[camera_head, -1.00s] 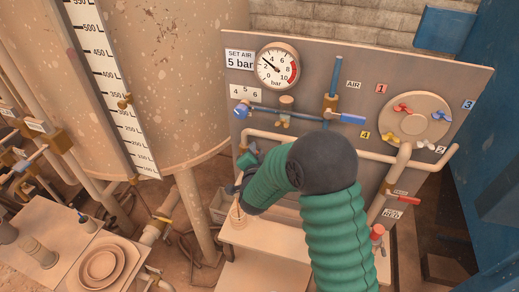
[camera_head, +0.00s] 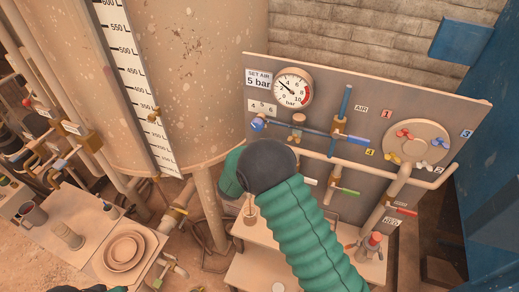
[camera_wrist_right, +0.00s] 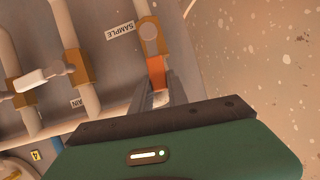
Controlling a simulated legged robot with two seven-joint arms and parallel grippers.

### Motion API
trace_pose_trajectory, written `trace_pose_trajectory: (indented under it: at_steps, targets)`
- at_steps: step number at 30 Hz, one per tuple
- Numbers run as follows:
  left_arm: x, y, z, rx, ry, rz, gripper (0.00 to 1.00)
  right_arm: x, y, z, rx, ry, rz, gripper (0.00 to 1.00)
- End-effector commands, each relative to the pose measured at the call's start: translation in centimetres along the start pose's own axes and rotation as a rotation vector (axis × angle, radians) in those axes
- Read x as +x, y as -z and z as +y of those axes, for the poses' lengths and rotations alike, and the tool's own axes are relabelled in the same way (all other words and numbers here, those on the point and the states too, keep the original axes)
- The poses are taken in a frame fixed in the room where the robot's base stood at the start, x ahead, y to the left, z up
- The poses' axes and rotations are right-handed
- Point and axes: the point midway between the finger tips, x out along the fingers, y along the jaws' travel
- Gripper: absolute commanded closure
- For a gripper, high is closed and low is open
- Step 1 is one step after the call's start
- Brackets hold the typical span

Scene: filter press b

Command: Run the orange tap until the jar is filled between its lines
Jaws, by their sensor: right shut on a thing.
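In the right wrist view the orange tap handle (camera_wrist_right: 156,72) sits below a brass valve body beside the SAMPLE label (camera_wrist_right: 121,29). My right gripper (camera_wrist_right: 158,88) is shut on this handle. In the head view my green right arm hides the gripper and the tap. A small beige vessel (camera_head: 248,218), perhaps the jar, stands on the bench shelf just below my forearm; something thin stands up at it. Its lines and its level are too small to make out. My left gripper is not in view; a bit of green and black shows at the bottom edge.
The upright panel (camera_head: 370,98) carries a gauge (camera_head: 293,87), blue-, green- and red-handled valves and a round manifold (camera_head: 416,143). A large tank (camera_head: 195,70) with a litre scale stands left. A side table (camera_head: 85,240) at lower left holds a mug and dishes.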

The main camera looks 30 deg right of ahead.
Motion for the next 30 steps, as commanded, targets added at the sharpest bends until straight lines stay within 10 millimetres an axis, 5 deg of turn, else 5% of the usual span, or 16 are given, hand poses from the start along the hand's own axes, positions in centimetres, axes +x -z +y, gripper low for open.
trace_pose_trajectory:
  at_steps: [15, 16, 21, 30]
  targets:
    - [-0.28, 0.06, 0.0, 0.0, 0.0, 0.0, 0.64, -0.07, -0.74, -0.13, -0.025, -0.007, -0.013, 1.0]
    - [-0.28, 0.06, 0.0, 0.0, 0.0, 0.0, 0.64, -0.07, -0.74, -0.13, -0.025, -0.007, -0.013, 0.79]
    - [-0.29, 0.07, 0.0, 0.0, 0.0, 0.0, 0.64, -0.05, -0.5, -0.1, -0.023, -0.008, -0.008, 0.58]
    - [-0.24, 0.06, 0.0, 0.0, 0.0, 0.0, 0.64, -0.24, -0.23, -0.08, -0.02, -0.007, -0.003, 0.58]
